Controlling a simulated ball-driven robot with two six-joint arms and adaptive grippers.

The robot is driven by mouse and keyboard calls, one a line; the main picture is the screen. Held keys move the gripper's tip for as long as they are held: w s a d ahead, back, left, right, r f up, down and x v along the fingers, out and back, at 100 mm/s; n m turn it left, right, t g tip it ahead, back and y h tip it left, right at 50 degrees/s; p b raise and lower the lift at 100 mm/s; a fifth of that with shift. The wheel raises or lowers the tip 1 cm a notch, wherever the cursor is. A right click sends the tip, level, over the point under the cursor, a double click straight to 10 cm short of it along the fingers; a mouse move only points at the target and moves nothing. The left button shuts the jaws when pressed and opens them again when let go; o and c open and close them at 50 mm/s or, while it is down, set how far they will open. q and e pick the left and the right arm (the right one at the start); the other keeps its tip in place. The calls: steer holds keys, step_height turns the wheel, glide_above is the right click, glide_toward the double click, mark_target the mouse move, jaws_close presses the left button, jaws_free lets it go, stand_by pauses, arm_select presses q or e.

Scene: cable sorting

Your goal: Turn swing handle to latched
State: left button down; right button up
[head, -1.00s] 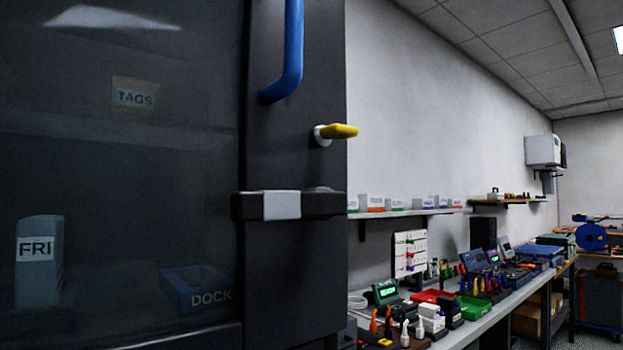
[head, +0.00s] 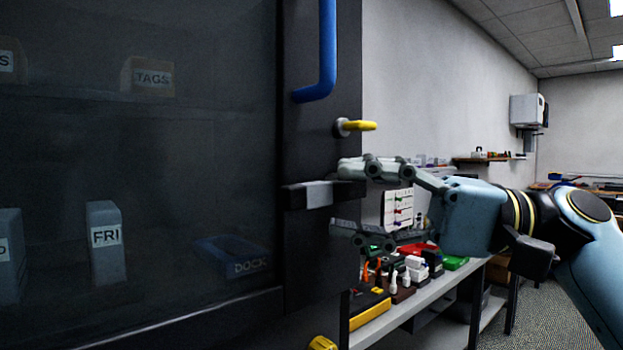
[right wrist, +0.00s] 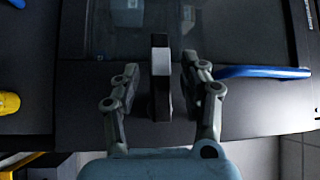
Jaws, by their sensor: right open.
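The glass-fronted cabinet (head: 200,215) fills the left of the head view. A dark horizontal bar with a light grey block, apparently the swing handle (head: 318,194), crosses its frame. A yellow lever (head: 360,126) on a round hub points right above it. My right gripper (head: 342,198) is open, with one finger above the bar and one below. In the right wrist view, the bar (right wrist: 160,90) stands between the two spread fingers (right wrist: 163,72); I see a gap on both sides. My left gripper is not in view.
A blue pull handle (head: 328,60) stands above the yellow lever. A workbench (head: 410,300) with tools and bins stands right of the cabinet, below my right arm. A yellow object (head: 322,343) is at the lower edge. A shelf runs along the wall behind.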

mark_target(326, 198)
steer(key=shift+w+a+r+p, duration=0.2)
steer(key=shift+a+p, duration=0.1)
steer(key=shift+a, duration=0.85)
steer(key=shift+w+a+r+p, duration=0.15)
steer(key=shift+a+p, duration=0.1)
steer(key=shift+a, duration=0.85)
steer(key=shift+f, duration=0.1)
jaws_close()
